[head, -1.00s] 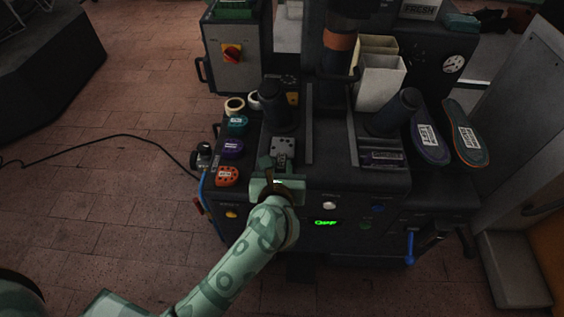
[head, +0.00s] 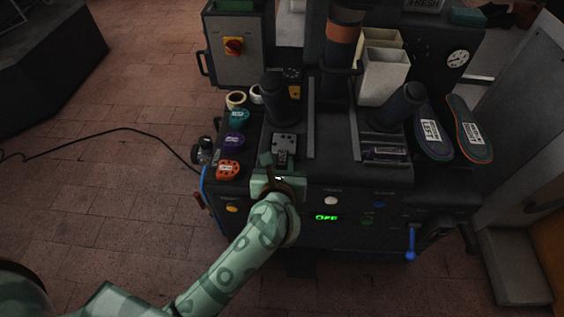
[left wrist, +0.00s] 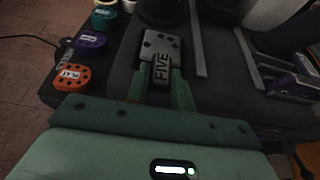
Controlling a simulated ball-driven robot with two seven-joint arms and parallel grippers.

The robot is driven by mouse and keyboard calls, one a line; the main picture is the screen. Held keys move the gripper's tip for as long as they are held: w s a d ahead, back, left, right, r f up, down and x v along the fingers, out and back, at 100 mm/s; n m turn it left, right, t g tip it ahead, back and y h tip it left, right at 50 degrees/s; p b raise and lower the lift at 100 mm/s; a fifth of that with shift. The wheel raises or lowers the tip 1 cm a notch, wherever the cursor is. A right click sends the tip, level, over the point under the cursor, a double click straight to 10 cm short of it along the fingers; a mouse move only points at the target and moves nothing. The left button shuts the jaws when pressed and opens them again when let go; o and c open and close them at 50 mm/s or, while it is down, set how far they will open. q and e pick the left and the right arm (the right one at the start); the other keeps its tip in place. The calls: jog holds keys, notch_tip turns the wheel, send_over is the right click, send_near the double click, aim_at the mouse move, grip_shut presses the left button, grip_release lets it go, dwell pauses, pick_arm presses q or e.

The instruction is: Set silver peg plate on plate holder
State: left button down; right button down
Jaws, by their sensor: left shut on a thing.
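The silver peg plate (head: 284,141) is a small grey plate with dark holes, at the front of the left bay of the press. In the left wrist view the plate (left wrist: 155,45) lies just ahead of my fingers, with a dark tab marked FIVE (left wrist: 161,70) on its near side. My left gripper (head: 281,163) is shut on this tab, with a green finger at each side. I cannot tell whether the plate rests on the surface or hangs just above it. I cannot pick out the plate holder clearly. My right gripper is not in view.
Orange (head: 228,169), purple (head: 234,144) and teal (head: 238,118) labelled pieces line the left edge. A dark upright cylinder (head: 276,98) stands behind the plate. A rail (head: 311,120) runs to its right. Two insoles (head: 432,131) lie at the far right.

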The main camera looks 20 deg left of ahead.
pick_arm(q)
jog(key=shift+f, duration=0.1)
jog(key=c, duration=1.1)
grip_release()
jog(key=p+v, duration=0.1)
jog(key=v, duration=0.2)
jog(key=shift+r+p, duration=0.25)
jog(key=shift+p, duration=0.1)
jog(key=shift+f+p+v, duration=0.2)
jog(key=shift+p+v, duration=2.35)
jog(key=shift+v, duration=4.05)
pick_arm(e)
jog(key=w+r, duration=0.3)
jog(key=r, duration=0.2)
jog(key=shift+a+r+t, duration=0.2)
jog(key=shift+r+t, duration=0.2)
pick_arm(q)
jog(key=shift+s, duration=0.1)
